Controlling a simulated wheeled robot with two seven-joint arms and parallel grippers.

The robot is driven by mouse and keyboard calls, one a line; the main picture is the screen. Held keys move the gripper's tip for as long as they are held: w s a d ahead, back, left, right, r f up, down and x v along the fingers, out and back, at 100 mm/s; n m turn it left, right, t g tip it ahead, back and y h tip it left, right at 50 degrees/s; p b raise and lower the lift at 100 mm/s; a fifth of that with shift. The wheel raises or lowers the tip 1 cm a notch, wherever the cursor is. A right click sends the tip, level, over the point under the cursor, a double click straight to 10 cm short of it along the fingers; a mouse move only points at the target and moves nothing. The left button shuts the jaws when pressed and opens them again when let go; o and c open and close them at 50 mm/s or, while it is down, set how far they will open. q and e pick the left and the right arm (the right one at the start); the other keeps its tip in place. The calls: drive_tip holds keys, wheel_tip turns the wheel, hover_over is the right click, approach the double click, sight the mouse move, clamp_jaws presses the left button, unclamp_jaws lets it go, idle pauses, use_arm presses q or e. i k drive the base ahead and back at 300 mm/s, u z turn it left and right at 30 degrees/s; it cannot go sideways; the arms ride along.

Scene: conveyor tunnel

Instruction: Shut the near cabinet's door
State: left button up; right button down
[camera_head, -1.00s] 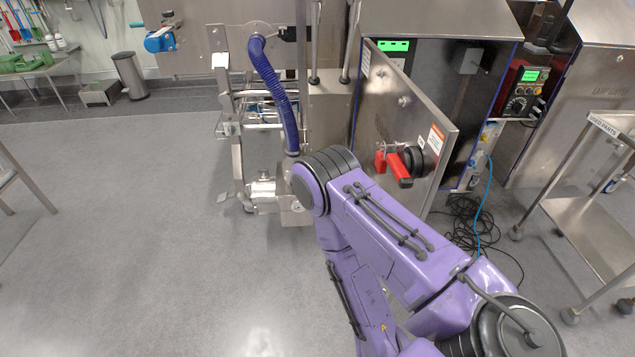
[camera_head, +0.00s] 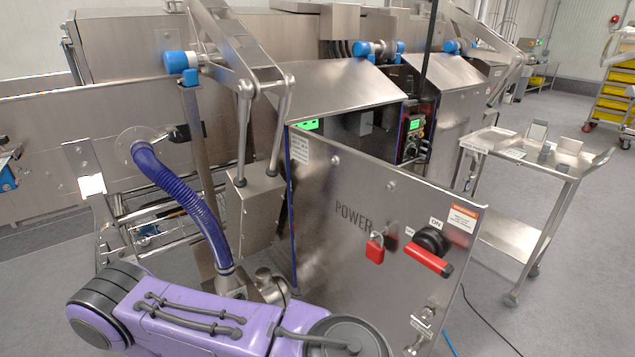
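The near cabinet (camera_head: 350,93) stands in the middle of the view under a sloped steel top. Its steel door (camera_head: 330,235), marked POWER, is hinged at the left and stands open. Part of the inside shows above the door. The door carries a red padlock (camera_head: 375,248), a black rotary switch with a red handle (camera_head: 430,259), and a latch (camera_head: 420,328) low at its free edge. My purple arm crosses the bottom left, in front of the door's lower left. Neither gripper is in view, and I cannot tell whether anything touches the door.
A steel cart (camera_head: 570,165) stands to the right of the door, with grey floor between. A black cable (camera_head: 490,322) lies on that floor. A blue ribbed hose (camera_head: 185,195) and steel conveyor frame stand to the left. A second cabinet (camera_head: 455,120) is behind.

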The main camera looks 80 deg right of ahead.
sight(340, 193)
drive_tip(key=i, duration=1.3)
drive_tip(key=z, duration=2.65)
